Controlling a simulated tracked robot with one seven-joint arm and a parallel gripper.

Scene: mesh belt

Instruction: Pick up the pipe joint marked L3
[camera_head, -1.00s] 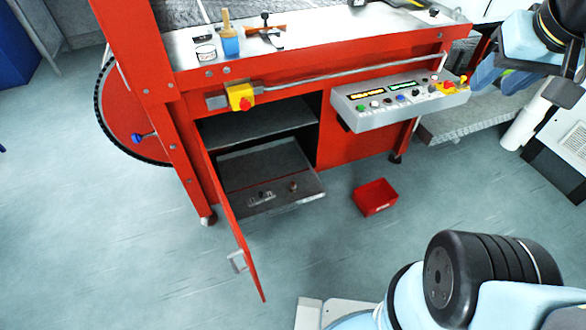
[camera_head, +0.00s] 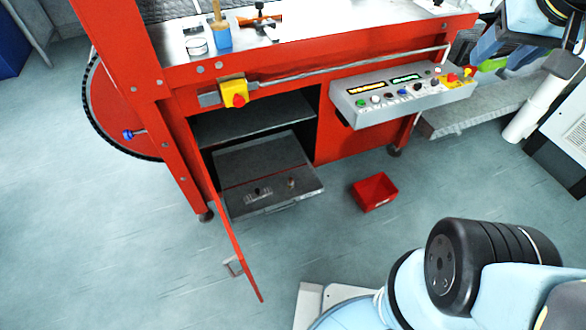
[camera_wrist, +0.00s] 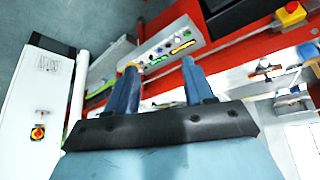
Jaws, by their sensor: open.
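Two small parts lie on the dark pull-out drawer (camera_head: 265,208) low in the red machine: a grey one with a dark knob (camera_head: 257,195) and a small brownish upright one (camera_head: 291,183). Both are too small to read any mark, so I cannot tell whether either is the pipe joint L3. My gripper (camera_head: 492,58) is at the upper right in the head view, well away from the drawer. In the wrist view its two blue fingers (camera_wrist: 161,82) are apart with nothing between them. The drawer parts are not recognisable in the wrist view.
The red cabinet door (camera_head: 235,245) hangs open left of the drawer. A red bin (camera_head: 374,192) sits on the floor to the right. A grey control panel (camera_head: 400,97) juts out above it. A blue cup with a brush (camera_head: 221,38) stands on the worktop.

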